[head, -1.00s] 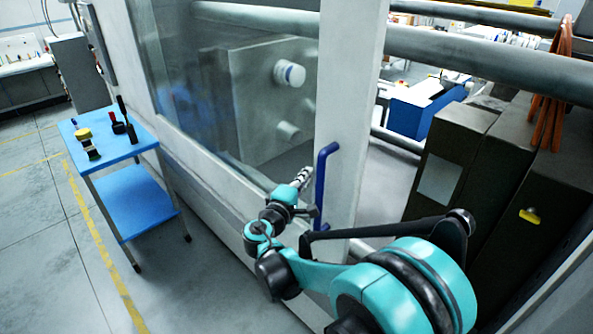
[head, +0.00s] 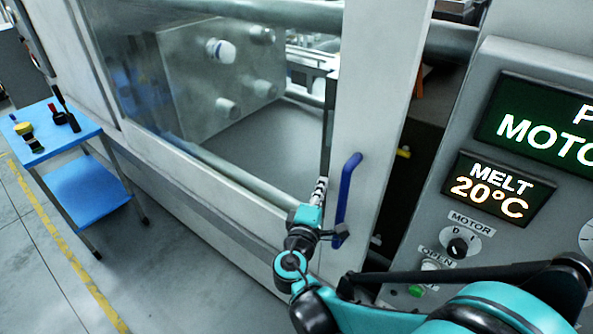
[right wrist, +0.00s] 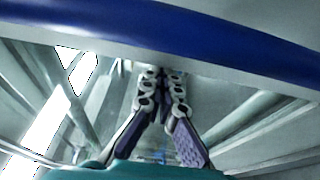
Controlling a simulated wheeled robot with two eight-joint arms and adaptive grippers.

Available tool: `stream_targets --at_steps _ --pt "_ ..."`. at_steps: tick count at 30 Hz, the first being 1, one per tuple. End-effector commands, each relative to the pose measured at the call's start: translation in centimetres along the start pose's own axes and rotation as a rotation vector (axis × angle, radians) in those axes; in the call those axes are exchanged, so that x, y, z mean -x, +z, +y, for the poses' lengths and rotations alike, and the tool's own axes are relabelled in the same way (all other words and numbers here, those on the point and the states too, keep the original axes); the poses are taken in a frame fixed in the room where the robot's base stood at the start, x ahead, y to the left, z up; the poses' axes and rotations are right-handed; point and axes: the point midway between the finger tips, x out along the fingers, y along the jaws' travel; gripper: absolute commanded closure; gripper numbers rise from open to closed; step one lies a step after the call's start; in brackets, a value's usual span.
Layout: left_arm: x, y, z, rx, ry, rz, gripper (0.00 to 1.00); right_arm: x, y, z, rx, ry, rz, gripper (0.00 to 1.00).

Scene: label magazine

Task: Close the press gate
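The press gate (head: 360,110) is a pale frame with a large window (head: 220,100). Its blue upright handle (head: 346,195) is on the right-hand post. A dark gap shows between this post and the control panel to its right. My right gripper (head: 321,188) is just left of the handle, against or very near the gate's post; contact cannot be told. In the right wrist view, the two fingers (right wrist: 162,78) are together at the tips with nothing seen between them, and the blue handle (right wrist: 170,30) crosses above them. My left gripper is not in view.
The grey control panel (head: 480,110) with lit displays and knobs stands at the right, close to my right arm. A blue table (head: 75,140) with small tools stands at the left. The floor between table and press is clear.

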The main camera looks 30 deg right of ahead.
Motion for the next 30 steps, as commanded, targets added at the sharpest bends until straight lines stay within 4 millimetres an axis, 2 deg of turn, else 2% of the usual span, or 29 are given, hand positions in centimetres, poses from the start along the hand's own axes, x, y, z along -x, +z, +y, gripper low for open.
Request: stream_targets --at_steps 1,3,9,16,30 --pt "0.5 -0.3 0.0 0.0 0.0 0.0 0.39 0.4 1.6 0.2 0.0 0.0 -0.01 1.0" --pt "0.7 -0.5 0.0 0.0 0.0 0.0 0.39 1.0 3.1 0.2 0.0 0.0 -0.009 1.0" --pt "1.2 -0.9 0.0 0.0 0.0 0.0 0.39 2.0 6.0 0.1 0.0 0.0 -0.006 1.0" --pt "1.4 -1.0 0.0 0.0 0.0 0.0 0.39 2.5 7.2 0.0 0.0 0.0 -0.002 1.0" --pt "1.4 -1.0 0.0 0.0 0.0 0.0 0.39 2.5 7.4 0.0 -0.001 -0.001 -0.006 1.0"
